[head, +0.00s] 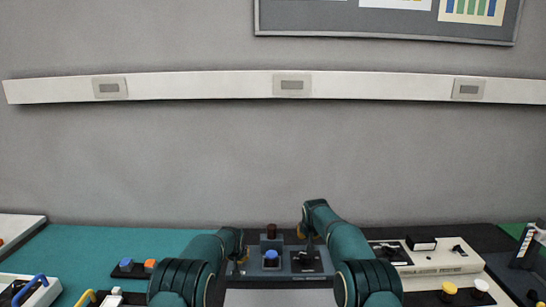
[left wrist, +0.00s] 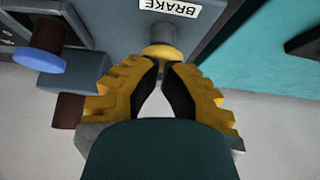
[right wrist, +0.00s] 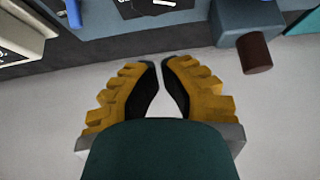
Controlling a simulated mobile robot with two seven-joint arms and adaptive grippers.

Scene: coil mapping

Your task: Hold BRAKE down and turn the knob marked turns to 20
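The grey-blue coil machine (head: 271,279) stands at the front centre. In the left wrist view, a yellow button (left wrist: 162,50) on a grey stem sits below the BRAKE label (left wrist: 169,8). My left gripper (left wrist: 159,63) has its fingertips nearly together at this button; whether they touch it I cannot tell. My right gripper (right wrist: 159,63) also has its tips nearly together, with nothing between them, in front of the machine's edge. A black plate (head: 305,262) with a dark knob shows in the head view. Its cut-off edge with white marks (right wrist: 150,8) shows in the right wrist view. No "turns" label is readable.
A blue button (head: 271,254) and a brown knob (head: 271,230) are on the machine between my arms. A brown handle (right wrist: 254,52) juts out near my right gripper.

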